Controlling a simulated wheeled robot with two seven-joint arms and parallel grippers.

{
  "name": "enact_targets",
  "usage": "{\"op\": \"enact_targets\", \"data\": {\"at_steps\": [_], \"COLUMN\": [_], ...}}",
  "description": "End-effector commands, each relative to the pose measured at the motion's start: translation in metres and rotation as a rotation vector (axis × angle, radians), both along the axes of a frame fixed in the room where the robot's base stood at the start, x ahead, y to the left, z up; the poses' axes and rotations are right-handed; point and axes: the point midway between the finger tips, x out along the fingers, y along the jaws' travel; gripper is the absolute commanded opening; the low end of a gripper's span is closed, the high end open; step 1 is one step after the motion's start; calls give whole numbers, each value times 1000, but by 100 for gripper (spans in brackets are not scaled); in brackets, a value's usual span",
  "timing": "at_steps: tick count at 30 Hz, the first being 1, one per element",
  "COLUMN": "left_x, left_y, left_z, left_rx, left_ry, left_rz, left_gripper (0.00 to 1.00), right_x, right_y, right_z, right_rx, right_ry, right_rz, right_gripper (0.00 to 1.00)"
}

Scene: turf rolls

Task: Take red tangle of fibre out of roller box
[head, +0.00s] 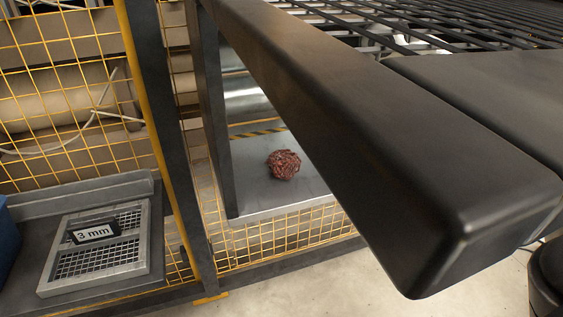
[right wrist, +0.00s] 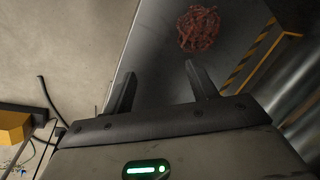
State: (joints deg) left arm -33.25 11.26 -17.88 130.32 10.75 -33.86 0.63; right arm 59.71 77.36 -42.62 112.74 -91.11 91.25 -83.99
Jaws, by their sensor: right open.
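The red tangle of fibre (head: 284,164) is a loose reddish ball. It lies on the grey metal floor of the roller box (head: 262,203), inside an opening in the yellow mesh guard. In the right wrist view the tangle (right wrist: 198,28) is at the top, beyond my fingertips and apart from them. My right gripper (right wrist: 158,78) is open, with nothing between its two fingers. My right gripper cannot be made out in the head view. My left gripper is in neither view.
A shiny metal roller (head: 244,98) lies behind the tangle, with a yellow and black striped edge (head: 258,133) before it. A dark post (head: 212,110) stands left of the opening. A sieve marked 3 mm (head: 97,250) lies on a shelf at left.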

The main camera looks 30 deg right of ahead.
Motion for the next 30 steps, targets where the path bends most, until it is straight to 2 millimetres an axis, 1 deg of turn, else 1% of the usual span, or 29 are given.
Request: {"op": "enact_targets", "data": {"at_steps": [1, 3, 7, 9, 17, 18, 21, 24, 27, 30], "left_x": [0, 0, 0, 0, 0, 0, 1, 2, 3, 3], "left_y": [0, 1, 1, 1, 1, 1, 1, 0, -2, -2], "left_z": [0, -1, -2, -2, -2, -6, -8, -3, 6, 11], "left_rx": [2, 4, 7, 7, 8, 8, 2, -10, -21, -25], "left_ry": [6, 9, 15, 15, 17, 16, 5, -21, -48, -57], "left_rz": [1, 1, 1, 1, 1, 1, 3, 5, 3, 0], "left_gripper": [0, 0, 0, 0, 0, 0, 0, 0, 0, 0], "right_x": [10, 23, 42, 49, 62, 62, 66, 70, 73, 74], "right_y": [7, 13, 22, 25, 32, 32, 34, 36, 37, 37], "right_z": [2, 1, 1, 0, 0, -8, -24, -40, -48, -48], "right_rx": [4, 5, 4, 3, 2, 1, 1, 1, 1, 1], "right_ry": [-3, -3, 0, -2, -1, 3, 4, 3, 1, -1], "right_rz": [6, 4, 2, 1, 2, 1, 0, 0, -1, -1], "right_gripper": [58, 58, 58, 58, 58, 58, 58, 58, 58, 58]}}
